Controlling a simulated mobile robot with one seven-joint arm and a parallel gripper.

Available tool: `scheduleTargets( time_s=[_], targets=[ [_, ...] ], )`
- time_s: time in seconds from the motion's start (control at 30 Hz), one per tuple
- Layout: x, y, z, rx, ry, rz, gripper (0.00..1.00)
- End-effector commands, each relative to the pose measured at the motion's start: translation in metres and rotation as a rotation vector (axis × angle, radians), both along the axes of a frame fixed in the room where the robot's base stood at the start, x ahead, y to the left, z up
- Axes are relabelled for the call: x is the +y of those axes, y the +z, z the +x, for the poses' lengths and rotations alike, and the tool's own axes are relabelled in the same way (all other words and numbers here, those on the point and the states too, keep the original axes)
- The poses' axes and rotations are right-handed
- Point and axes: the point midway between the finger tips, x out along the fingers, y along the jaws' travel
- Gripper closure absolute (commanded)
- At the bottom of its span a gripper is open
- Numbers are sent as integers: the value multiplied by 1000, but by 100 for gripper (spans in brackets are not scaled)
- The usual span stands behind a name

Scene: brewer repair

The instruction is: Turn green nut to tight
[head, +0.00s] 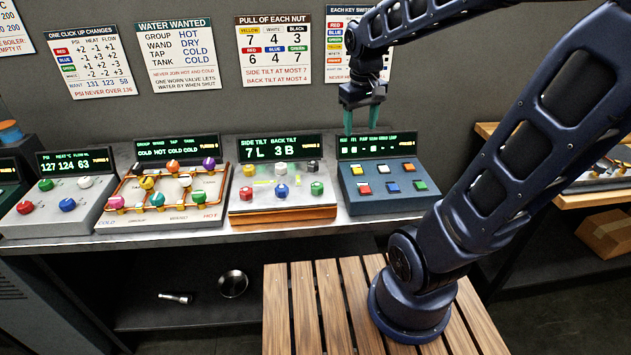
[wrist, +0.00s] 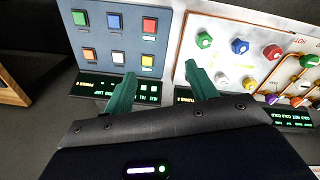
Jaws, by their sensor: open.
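The green nut (head: 317,187) is at the front right corner of the tilt panel (head: 240,209), beside the blue nut (head: 282,191). It also shows in the wrist view (wrist: 204,40), upper right of my fingers. The panel's display (head: 281,147) reads side tilt 7 L and back tilt 3 B. My gripper (head: 362,128) is open and empty, with its teal fingers pointing down above the switch panel's display. It is apart from the green nut, behind it and to its right. In the wrist view my gripper (wrist: 160,78) has clear space between its fingers.
The switch panel (head: 386,187) with coloured square buttons stands right of the tilt panel. Red (head: 246,193), yellow (head: 248,170), white (head: 280,168) and black (head: 311,167) nuts share the tilt panel. A valve panel (head: 167,184) is at left. A nut-pull poster (head: 273,50) hangs behind.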

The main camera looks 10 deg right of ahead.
Motion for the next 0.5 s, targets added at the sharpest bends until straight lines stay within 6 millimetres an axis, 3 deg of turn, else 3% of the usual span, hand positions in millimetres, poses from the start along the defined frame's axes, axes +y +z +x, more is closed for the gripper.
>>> scheduleTargets(
  time_s=[0.2, 0.5],
  targets=[
    [42, -24, 23, 129, 134, -53, 43],
    [103, -63, 41, 293, 309, -137, 43]
  ],
)
